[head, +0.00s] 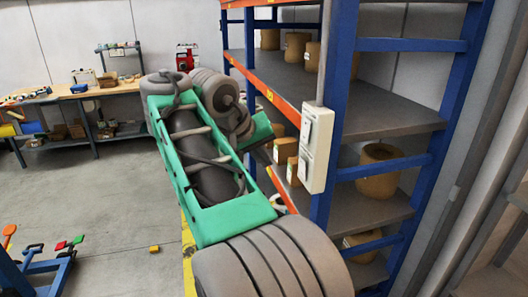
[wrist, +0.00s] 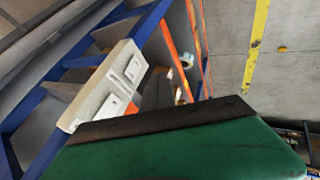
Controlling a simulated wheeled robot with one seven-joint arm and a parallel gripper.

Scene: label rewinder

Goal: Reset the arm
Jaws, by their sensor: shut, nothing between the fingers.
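My green arm with ribbed grey joints rises from the bottom of the head view and folds back toward the blue rack. My gripper (head: 264,158) is a small dark shape beyond the arm's far end, beside the rack, partly hidden by the arm. It is shut and empty. In the wrist view a green part of my own with a dark front edge fills the bottom. The fingertips do not show clearly there.
A white switch box (head: 318,150) hangs on the blue rack post (head: 341,60), close right of my arm; it also shows in the wrist view (wrist: 115,85). Rack shelves (head: 395,100) hold brown rolls (head: 378,172). A workbench (head: 75,93) stands back left. Floor (head: 110,200) at left is mostly clear.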

